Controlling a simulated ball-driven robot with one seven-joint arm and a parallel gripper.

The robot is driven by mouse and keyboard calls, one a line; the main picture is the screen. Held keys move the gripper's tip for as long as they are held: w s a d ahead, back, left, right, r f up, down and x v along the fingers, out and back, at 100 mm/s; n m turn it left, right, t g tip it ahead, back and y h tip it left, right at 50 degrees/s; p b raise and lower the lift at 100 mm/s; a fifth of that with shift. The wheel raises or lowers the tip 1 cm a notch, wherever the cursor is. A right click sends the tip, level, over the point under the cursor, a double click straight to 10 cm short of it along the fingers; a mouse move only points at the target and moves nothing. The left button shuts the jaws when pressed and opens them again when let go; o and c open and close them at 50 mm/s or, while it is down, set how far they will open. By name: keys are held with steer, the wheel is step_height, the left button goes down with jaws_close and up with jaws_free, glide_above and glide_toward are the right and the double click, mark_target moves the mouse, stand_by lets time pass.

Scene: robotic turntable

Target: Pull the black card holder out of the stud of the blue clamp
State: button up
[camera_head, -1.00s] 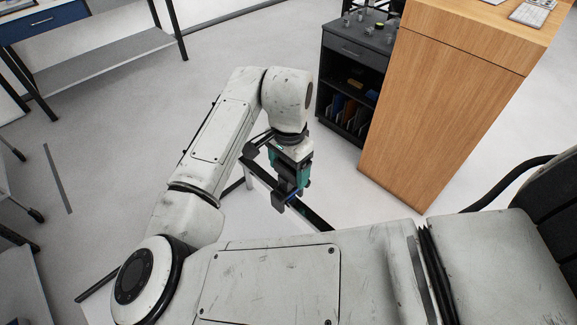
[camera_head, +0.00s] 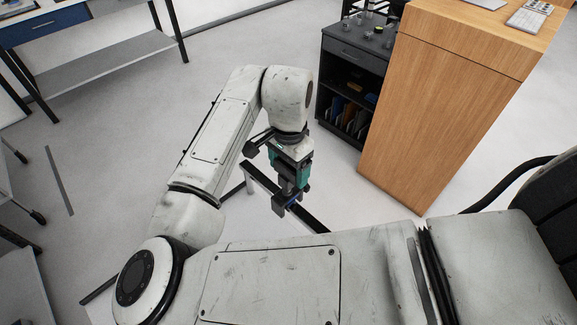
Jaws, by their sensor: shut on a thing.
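My gripper (camera_head: 287,191), with teal sides, points down near the middle of the head view, above a narrow black-edged stand. It is shut on a small dark piece that looks like the black card holder (camera_head: 279,204); its outline blends with the dark fingers.
A wooden cabinet (camera_head: 450,110) stands to the right, with a dark shelf unit (camera_head: 350,55) holding small items behind it. A black chair (camera_head: 550,200) is at the far right. A grey workbench (camera_head: 110,60) stands at the back left. Open floor lies between them.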

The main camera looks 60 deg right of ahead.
steer(key=shift+r+p, duration=1.3)
steer(key=shift+r, duration=0.4)
